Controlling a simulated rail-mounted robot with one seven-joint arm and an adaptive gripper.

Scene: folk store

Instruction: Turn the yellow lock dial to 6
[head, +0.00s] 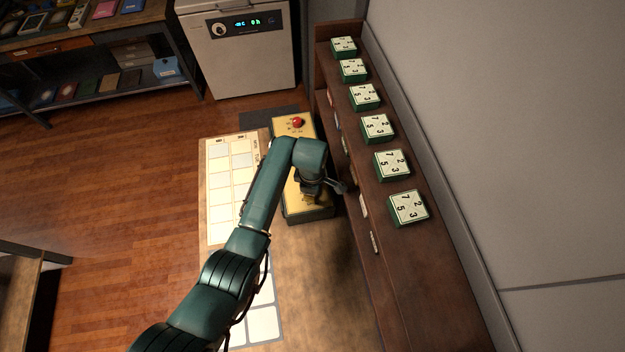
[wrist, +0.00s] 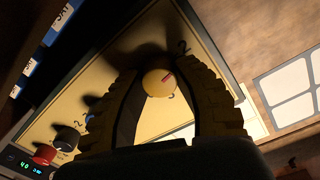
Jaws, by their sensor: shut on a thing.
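A printed 2 is visible beyond the dial; most other numerals are hidden by the fingers or too dark to read. In the head view, my gripper (head: 327,188) is over the near end of the yellow-topped box (head: 282,123), and the arm hides the dial.
A red knob (head: 297,122) stands on the box's far end. A dark shelf (head: 365,215) with several green number blocks (head: 408,207) runs close along the right. A white chart (head: 208,215) lies left of the box. A white appliance (head: 240,65) stands behind.

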